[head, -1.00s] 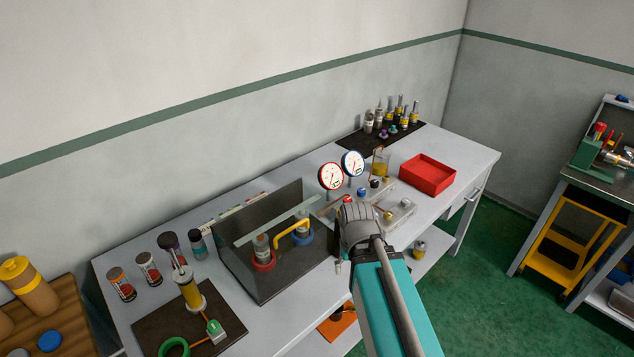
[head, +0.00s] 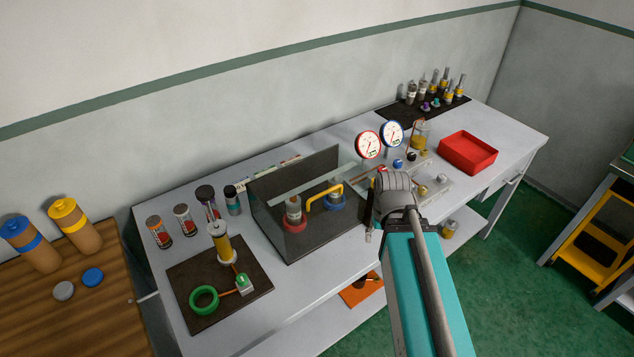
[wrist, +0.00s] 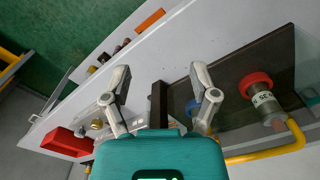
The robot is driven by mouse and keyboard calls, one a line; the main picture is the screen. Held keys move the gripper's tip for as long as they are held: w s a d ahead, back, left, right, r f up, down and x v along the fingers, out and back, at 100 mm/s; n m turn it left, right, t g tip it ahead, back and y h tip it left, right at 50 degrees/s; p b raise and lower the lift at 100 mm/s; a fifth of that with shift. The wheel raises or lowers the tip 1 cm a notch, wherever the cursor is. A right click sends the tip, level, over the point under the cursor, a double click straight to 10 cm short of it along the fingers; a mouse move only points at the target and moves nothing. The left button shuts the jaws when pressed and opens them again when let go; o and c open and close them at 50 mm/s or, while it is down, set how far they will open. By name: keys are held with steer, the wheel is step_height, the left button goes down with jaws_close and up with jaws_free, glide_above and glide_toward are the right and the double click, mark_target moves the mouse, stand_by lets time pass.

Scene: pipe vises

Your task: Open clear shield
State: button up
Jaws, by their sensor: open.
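The clear shield (head: 270,214) is a see-through enclosure with a dark back panel on the workbench in the head view. Inside it, a yellow bent pipe (head: 325,194) joins a red-ringed fitting (head: 294,223) and a blue-ringed fitting (head: 336,203). My gripper (head: 373,226) is at the enclosure's right end, partly hidden by my own arm. In the wrist view my gripper (wrist: 162,88) is open, with nothing seen held between its fingers. The dark base (wrist: 225,72) and the red-ringed fitting (wrist: 256,84) lie to its right. Contact with the shield cannot be told.
Two round gauges (head: 368,144) and a fittings plate (head: 430,190) stand right of the enclosure, with a red tray (head: 467,152) beyond. A dark mat (head: 190,270) with a pump and green ring lies left. The grey bench (head: 285,285) is clear in front.

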steer(key=shift+r, duration=0.1)
steer(key=shift+c, duration=1)
step_height(320, 180, up, 18)
steer(key=m+t+y+p, duration=0.1)
steer(key=m+t+p, duration=0.1)
steer(key=m+p, duration=1.25)
glide_above(327, 191)
steer(key=s+d+p, duration=0.2)
steer(key=p, duration=0.1)
steer(key=n, duration=0.3)
steer(key=shift+s+a+f, duration=0.15)
steer(key=shift+f, duration=0.05)
steer(key=shift+f+n, duration=0.2)
steer(key=shift+n, duration=0.05)
steer(key=f+b, duration=0.4)
steer(key=w+a+f+b, duration=0.1)
steer(key=f+b, duration=0.3)
steer(key=b, duration=0.1)
steer(key=w+f+b, duration=0.1)
steer(key=f+b, duration=0.3)
steer(key=f, duration=0.1)
steer(key=shift+w+a+f+b, duration=0.1)
steer(key=shift+a+b, duration=0.15)
steer(key=shift+b, duration=0.05)
steer(key=shift+c, duration=0.3)
jaws_close()
